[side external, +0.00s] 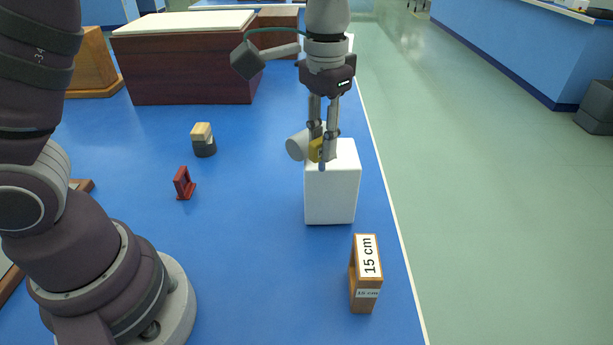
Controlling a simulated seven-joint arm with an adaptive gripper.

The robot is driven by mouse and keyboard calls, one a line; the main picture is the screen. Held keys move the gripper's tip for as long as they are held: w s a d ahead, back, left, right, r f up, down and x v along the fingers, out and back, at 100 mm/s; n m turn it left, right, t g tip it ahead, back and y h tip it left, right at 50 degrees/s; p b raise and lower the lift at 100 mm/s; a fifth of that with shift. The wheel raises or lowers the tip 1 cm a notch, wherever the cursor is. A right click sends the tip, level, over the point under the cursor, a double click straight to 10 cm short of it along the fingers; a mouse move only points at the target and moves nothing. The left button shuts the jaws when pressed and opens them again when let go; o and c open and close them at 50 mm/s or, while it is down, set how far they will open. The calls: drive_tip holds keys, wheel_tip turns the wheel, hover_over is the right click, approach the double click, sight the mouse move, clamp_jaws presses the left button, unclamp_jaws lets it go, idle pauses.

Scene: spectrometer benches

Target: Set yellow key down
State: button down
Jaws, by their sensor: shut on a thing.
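The yellow key (315,149) shows as a small yellow piece between the fingertips of my gripper (322,150). My gripper points down and is shut on it. The fingers hide part of the key. A pale grey cylinder (297,147) lies tilted right beside the key on its left; I cannot tell whether the two are joined. The key and fingertips are in front of the upper part of a white block (330,197) in this view. I cannot tell whether the key touches the block.
A wooden block labelled 15 cm (367,258) stands in front of the white block. A small red stand (184,185) and a black-and-wood piece (204,141) are at left. A large dark red box (187,66) is behind. Blue bench surface (255,230) is clear between them.

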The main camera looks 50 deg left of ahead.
drive_tip(key=s+d+f+m, duration=0.2)
drive_tip(key=s+f+m, duration=0.1)
drive_tip(key=s+m, duration=0.3)
drive_tip(key=s+d+f+m, duration=0.2)
drive_tip(key=s+m, duration=0.4)
drive_tip(key=m, duration=0.4)
drive_tip(key=s+d+f+m, duration=0.2)
drive_tip(key=s+f+m, duration=0.3)
drive_tip(key=s+m, duration=0.1)
drive_tip(key=shift+d+m, duration=0.15)
drive_tip(key=shift+m, duration=0.75)
drive_tip(key=shift+w, duration=0.1)
drive_tip(key=w+d, duration=0.3)
drive_tip(key=d, duration=0.1)
drive_tip(key=w+d+f, duration=0.1)
drive_tip(key=w+d, duration=0.2)
drive_tip(key=d, duration=0.1)
drive_tip(key=w+d, duration=0.3)
drive_tip(key=d, duration=0.1)
drive_tip(key=shift+f, duration=0.15)
drive_tip(key=shift+w+d+f, duration=0.2)
drive_tip(key=shift+f, duration=0.6)
drive_tip(key=shift+w+d+f, duration=0.15)
drive_tip(key=shift+f, duration=0.65)
drive_tip(key=shift+f, duration=0.1)
